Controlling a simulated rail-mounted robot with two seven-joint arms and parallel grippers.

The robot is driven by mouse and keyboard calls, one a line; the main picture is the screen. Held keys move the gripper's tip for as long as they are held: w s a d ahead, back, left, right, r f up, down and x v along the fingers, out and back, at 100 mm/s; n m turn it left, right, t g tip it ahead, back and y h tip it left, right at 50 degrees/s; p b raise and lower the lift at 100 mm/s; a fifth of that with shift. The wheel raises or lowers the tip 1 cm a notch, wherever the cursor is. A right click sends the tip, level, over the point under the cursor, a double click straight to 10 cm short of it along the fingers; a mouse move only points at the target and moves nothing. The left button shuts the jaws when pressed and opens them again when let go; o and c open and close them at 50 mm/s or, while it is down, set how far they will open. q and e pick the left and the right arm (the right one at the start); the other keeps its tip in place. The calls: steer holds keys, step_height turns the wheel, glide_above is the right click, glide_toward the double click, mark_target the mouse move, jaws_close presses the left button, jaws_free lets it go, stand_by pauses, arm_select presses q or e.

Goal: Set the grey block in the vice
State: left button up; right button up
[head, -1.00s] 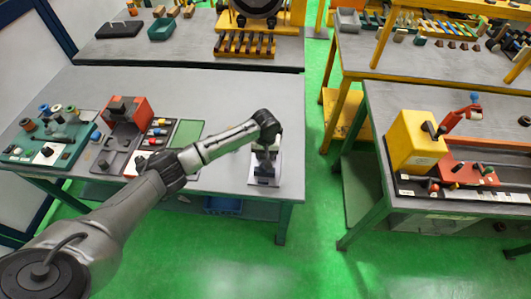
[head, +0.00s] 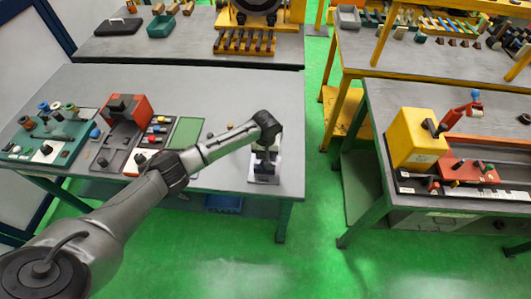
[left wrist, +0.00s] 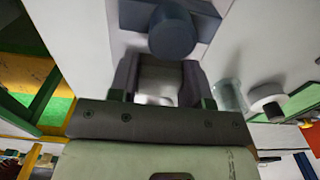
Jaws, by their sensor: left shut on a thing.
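My left gripper (head: 265,147) is at the right end of the near-left bench, pointing down at the vice (head: 264,178), a dark fixture on a pale plate. In the left wrist view, my left gripper (left wrist: 158,88) has its dark fingers shut on the grey block (left wrist: 158,75). A dark blue-grey round part (left wrist: 172,32), seemingly of the vice, shows just beyond the block. The wrist and fingers hide most of the vice in the head view, and I cannot tell whether the block touches it. My right gripper is not in view.
On the same bench (head: 225,88) stand a red machine (head: 128,108), a green mat (head: 186,133) and a green tray of spools (head: 45,140). The bench middle behind my arm is clear. A yellow box (head: 415,138) stands on the bench across the green aisle.

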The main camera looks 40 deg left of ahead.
arm_select(q)
steer(key=shift+f, duration=0.35)
stand_by(0.4)
steer(key=shift+f, duration=0.25)
steer(key=shift+f, duration=0.25)
steer(key=shift+f, duration=0.55)
stand_by(0.4)
stand_by(0.5)
steer(key=shift+p, duration=0.45)
steer(key=o, duration=1.3)
steer(key=shift+c, duration=0.2)
